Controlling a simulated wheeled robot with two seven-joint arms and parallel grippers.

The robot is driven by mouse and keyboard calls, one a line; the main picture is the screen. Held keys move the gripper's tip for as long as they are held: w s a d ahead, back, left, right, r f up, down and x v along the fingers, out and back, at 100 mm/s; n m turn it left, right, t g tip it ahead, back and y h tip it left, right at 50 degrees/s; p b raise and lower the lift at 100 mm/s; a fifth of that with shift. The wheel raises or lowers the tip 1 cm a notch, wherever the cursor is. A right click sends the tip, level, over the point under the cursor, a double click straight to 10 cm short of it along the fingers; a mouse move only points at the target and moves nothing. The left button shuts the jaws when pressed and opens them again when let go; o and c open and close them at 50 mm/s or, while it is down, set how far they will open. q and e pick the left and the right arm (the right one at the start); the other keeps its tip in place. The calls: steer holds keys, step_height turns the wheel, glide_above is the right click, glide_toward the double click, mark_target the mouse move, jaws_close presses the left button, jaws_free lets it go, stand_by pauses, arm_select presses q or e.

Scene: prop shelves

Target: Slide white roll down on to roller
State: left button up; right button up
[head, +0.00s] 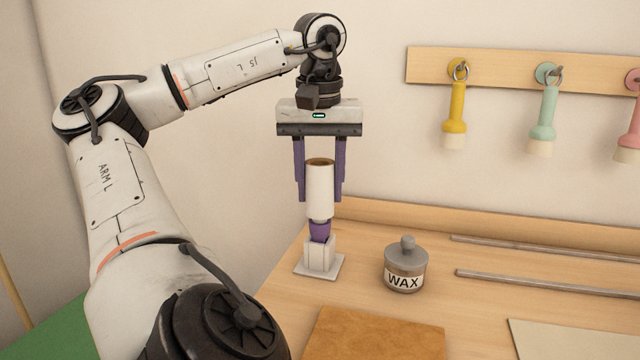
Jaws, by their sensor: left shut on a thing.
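The white roll (320,192) is an upright tube with a brown, open-looking top. My left gripper (320,197) points straight down, with its two purple fingers shut on the sides of the roll. Directly below the roll, a purple post (319,231), which looks like the roller, stands in a white square-based stand (320,257) on the bench. The roll's lower edge meets the top of the purple part in the picture. I cannot tell whether the roll is around it or just above or in front of it. My right gripper is not in view.
A grey-lidded wax jar (405,267) stands right of the stand. A brown leather-like sheet (374,335) lies in front, with two metal rods (540,283) at right. Yellow (455,108), mint and pink handled tools hang on a wall rail (500,68). Bench (440,308) between is clear.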

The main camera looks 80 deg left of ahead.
arm_select(q)
steer(key=shift+f+b, duration=0.65)
steer(key=shift+f, duration=0.25)
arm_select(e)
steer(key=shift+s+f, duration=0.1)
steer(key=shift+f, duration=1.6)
arm_select(q)
steer(key=o, duration=1.1)
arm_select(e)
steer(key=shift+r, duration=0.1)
arm_select(q)
steer(key=shift+r+p, duration=0.35)
steer(key=shift+r, duration=0.3)
steer(key=r+p, duration=0.1)
steer(key=r, duration=0.2)
steer(key=d+r+p, duration=0.1)
steer(key=r, duration=0.2)
steer(key=r+p, duration=0.1)
steer(key=r, duration=0.2)
steer(key=shift+s+d+r, duration=0.2)
steer(key=shift+d, duration=0.05)
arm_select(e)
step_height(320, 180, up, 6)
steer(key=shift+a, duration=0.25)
